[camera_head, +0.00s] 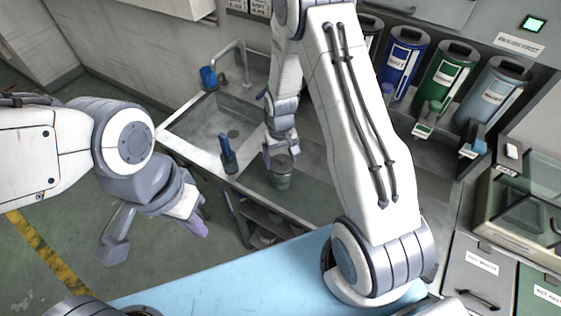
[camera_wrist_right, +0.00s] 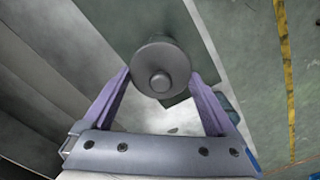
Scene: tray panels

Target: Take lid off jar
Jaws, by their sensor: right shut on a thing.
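A small grey-green jar (camera_head: 281,181) stands upright on the counter in the middle of the head view. A round grey lid (camera_head: 281,161) with a knob is at its top. My right gripper (camera_head: 281,150) reaches down over it. In the right wrist view the lid (camera_wrist_right: 161,62) sits between the purple fingers of my right gripper (camera_wrist_right: 160,78), shut on its sides. My left gripper (camera_head: 158,240) is open and empty, off the counter to the left.
A blue-handled item (camera_head: 227,155) stands left of the jar. A sink tap (camera_head: 240,65) is behind. Blue (camera_head: 402,68) and green (camera_head: 446,76) dispensers hang at the back right. A light blue surface (camera_head: 220,278) lies in front. A glass-lidded box (camera_head: 525,205) is at right.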

